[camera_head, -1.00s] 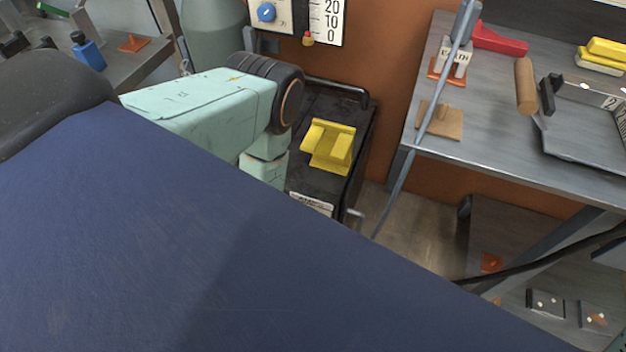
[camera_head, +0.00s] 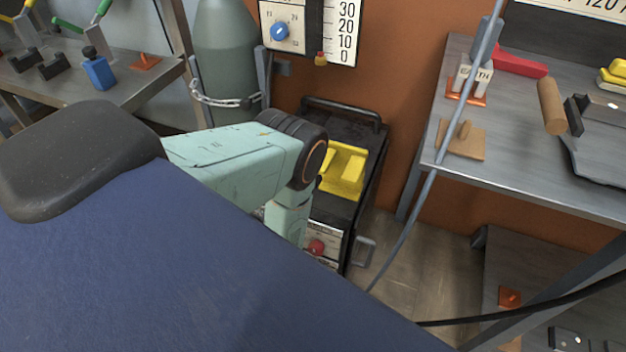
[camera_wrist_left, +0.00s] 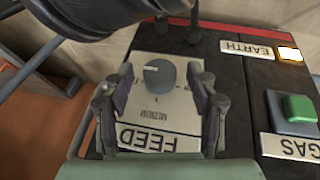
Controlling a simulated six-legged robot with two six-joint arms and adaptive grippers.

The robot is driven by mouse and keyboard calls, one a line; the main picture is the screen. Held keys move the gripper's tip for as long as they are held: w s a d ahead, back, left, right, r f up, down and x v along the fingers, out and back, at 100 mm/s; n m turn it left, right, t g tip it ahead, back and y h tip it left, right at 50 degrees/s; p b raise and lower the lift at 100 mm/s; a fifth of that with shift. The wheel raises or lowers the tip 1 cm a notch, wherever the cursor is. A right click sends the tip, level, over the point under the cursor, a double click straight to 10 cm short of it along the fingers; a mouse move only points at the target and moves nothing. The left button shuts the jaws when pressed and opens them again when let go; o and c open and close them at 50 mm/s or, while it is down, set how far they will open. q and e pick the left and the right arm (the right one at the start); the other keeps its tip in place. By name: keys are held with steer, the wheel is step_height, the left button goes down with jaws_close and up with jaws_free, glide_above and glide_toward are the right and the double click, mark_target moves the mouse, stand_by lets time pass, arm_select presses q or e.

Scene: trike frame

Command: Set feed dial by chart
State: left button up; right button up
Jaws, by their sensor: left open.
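In the left wrist view, a grey round feed dial (camera_wrist_left: 158,73) sits on a pale plate (camera_wrist_left: 165,118) with upside-down lettering, "MEDIUM" among it. An upside-down "FEED" label (camera_wrist_left: 158,139) is nearer me. My left gripper (camera_wrist_left: 161,88) is open, its fingers on either side of the dial, apart from it in the picture; contact and height are unclear. In the head view my mint left arm reaches over a black machine (camera_head: 345,120), and its gripper is hidden. A white scale chart (camera_head: 343,30) hangs on the wall beside a blue dial (camera_head: 280,32). My right gripper is out of view.
A green button (camera_wrist_left: 298,108) by a "GAS" label and an "EARTH" label (camera_wrist_left: 247,50) lie right of the dial. A yellow part (camera_head: 343,172) sits on the machine, with a red knob (camera_head: 317,246) on its front. A grey workbench (camera_head: 530,140) stands right.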

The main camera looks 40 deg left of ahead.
arm_select(q)
steer(key=shift+f, duration=0.1)
steer(key=shift+w, duration=0.1)
steer(key=c, duration=1.2)
steer(key=shift+o, duration=0.2)
steer(key=shift+h, duration=0.3)
steer(key=shift+a+f+n+t+h, duration=0.2)
steer(key=shift+n+t+h, duration=0.25)
steer(key=shift+h, duration=0.9)
steer(key=shift+a+f+n+t+h, duration=0.1)
steer(key=shift+a+n+t+h, duration=0.3)
steer(key=shift+h, duration=0.95)
steer(key=shift+d+r+t, duration=0.1)
steer(key=shift+d+t, duration=0.1)
steer(key=shift+t, duration=0.05)
